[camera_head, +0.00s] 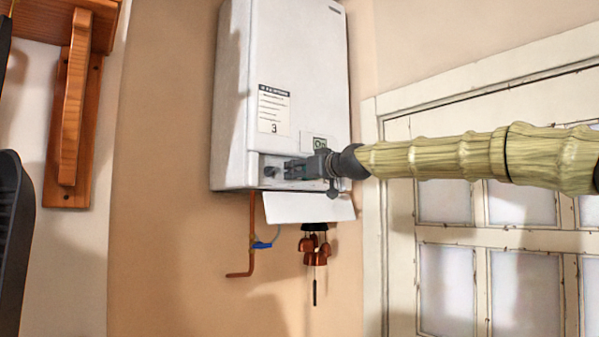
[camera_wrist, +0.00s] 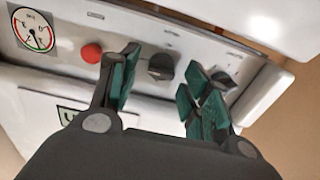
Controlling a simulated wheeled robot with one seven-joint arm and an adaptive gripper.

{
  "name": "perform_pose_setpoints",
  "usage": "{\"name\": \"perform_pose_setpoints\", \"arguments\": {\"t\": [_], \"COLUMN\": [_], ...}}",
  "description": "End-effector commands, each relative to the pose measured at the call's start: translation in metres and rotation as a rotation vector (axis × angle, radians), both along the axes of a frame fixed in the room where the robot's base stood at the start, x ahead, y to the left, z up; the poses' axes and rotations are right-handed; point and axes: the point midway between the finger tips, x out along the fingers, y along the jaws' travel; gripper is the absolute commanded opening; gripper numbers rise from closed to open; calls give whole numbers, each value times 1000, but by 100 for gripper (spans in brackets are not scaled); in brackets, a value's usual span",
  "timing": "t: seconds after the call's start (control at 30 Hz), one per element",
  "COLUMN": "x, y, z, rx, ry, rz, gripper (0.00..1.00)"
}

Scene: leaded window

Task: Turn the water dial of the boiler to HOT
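The white boiler (camera_head: 285,80) hangs on the wall, with its control strip along the bottom. In the wrist view the strip carries two dark dials. One dial (camera_wrist: 161,67) shows between my fingertips, with no clear contact. The other dial (camera_wrist: 222,81) is at the right, partly behind my right finger. Their labels are too small to read, so I cannot tell which is the water dial. My gripper (camera_wrist: 162,60) is open, with green-padded fingers spread and nothing held. In the head view my gripper (camera_head: 296,168) is at the control strip, right of a dark knob (camera_head: 270,172).
A red button (camera_wrist: 91,53) and a round gauge (camera_wrist: 33,30) are left of the dials. A white flap (camera_head: 310,207) hangs open below the strip. Copper pipe (camera_head: 252,235) and a wind chime (camera_head: 314,250) hang beneath. A paned window frame (camera_head: 460,235) is at the right.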

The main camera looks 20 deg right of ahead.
Motion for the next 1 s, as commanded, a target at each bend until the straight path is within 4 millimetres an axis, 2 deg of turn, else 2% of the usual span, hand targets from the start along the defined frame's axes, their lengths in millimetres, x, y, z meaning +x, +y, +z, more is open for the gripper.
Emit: {"name": "perform_pose_setpoints", "arguments": {"t": [0.03,0.2,0.23,0.63,1.0], "x": [0,0,0,0,0], "y": [0,0,0,0,-2], "z": [0,0,0,-1,-1], "rx": [0,0,0,63,334], "ry": [0,0,0,22,120], "rz": [0,0,0,-1,-2], "gripper": [36,5,3,3,3]}}
